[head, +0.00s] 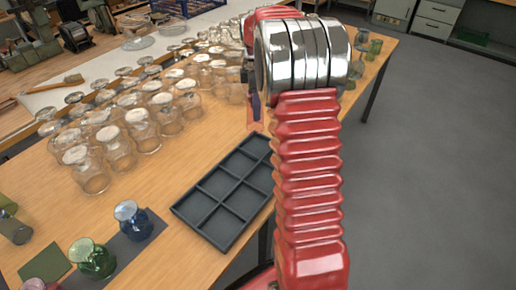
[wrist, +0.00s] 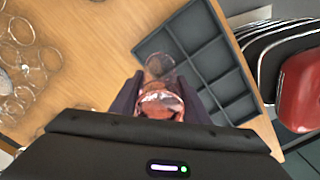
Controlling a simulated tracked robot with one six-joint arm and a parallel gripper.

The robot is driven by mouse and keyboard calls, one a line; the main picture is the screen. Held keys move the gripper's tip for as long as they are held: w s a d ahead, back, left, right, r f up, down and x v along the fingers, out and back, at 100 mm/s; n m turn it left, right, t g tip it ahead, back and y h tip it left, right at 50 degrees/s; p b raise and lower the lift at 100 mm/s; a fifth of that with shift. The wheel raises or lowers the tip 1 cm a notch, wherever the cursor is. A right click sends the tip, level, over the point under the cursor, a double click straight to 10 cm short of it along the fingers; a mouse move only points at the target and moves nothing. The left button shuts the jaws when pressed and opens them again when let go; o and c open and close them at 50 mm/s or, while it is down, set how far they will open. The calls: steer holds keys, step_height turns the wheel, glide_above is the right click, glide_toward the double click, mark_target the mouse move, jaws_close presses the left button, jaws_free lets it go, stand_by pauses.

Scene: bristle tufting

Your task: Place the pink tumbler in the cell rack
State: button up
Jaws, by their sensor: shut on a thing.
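The pink tumbler (wrist: 160,98) is a clear pinkish glass between my gripper's (wrist: 161,96) two dark fingers in the wrist view. My gripper is shut on it. In the head view my arm hides most of the gripper; one dark finger shows past the far end of the rack, with a sliver of pink below it. The cell rack (head: 201,231) is a dark grey tray with several square cells, and those in sight are empty. It also shows in the wrist view (wrist: 223,70), where the tumbler overlaps its near-left edge. Height above the table is unclear.
Many clear glass jars (head: 118,150) crowd the table left of the rack. A blue glass (head: 132,222) and a green glass (head: 91,259) stand on a dark strip at the front left. Bare wood lies between jars and rack. The table's right edge is close to the rack.

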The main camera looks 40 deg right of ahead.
steer(key=shift+s+d+f, duration=0.1)
steer(key=shift+s+d, duration=0.1)
steer(key=shift+d, duration=0.1)
steer(key=shift+f, duration=2.5)
steer(key=shift+f, duration=2.55)
